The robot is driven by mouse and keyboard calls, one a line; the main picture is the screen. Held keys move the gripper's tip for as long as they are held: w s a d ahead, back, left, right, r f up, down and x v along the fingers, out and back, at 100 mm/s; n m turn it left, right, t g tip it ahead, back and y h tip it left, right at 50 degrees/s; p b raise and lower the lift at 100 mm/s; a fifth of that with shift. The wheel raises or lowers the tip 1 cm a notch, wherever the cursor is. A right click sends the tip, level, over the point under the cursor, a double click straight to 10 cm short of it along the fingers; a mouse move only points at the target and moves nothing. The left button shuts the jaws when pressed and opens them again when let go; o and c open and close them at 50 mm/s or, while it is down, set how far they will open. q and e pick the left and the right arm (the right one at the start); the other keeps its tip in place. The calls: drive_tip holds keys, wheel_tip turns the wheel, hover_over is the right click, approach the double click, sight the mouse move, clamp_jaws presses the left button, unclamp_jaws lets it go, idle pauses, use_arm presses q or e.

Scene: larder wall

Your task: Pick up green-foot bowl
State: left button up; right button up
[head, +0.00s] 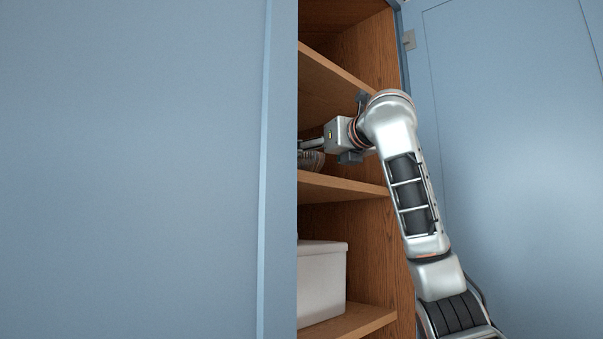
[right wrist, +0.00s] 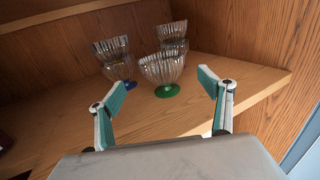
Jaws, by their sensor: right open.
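The green-foot bowl (right wrist: 162,69) is ribbed clear glass on a round green foot. It stands upright on a wooden shelf (right wrist: 150,118) in the right wrist view. My right gripper (right wrist: 162,88) is open, with its teal-padded fingers spread in front of the bowl and to either side of it in the picture. I see no contact between them. In the head view my right arm reaches into the cupboard, and the gripper (head: 312,143) is partly hidden by the door edge. Ribbed glass (head: 313,160) shows below it; which bowl this is, I cannot tell. My left gripper is not in view.
A blue-foot glass bowl (right wrist: 119,68) stands close to the left, with more ribbed glass behind both bowls. A wooden side wall (right wrist: 245,45) is to the right. A blue door (head: 140,170) covers the left of the head view. A white bin (head: 322,283) sits below.

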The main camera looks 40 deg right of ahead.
sight(314, 159)
drive_tip(key=shift+p+x, duration=0.4)
drive_tip(key=shift+x, duration=0.75)
drive_tip(key=x, duration=0.1)
drive_tip(key=p+x, duration=0.1)
drive_tip(key=x, duration=0.1)
drive_tip(key=shift+w+d, duration=0.25)
drive_tip(key=shift+d, duration=0.1)
drive_tip(key=shift+w+d+f+p, duration=0.1)
drive_tip(key=shift+w+p, duration=0.2)
drive_tip(key=shift+w, duration=0.2)
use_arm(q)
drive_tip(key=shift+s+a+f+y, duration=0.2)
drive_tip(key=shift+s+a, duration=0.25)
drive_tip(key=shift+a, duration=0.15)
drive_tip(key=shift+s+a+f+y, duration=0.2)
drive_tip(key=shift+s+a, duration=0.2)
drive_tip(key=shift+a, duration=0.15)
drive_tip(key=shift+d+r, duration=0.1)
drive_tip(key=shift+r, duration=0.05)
use_arm(e)
drive_tip(key=c, duration=1.3)
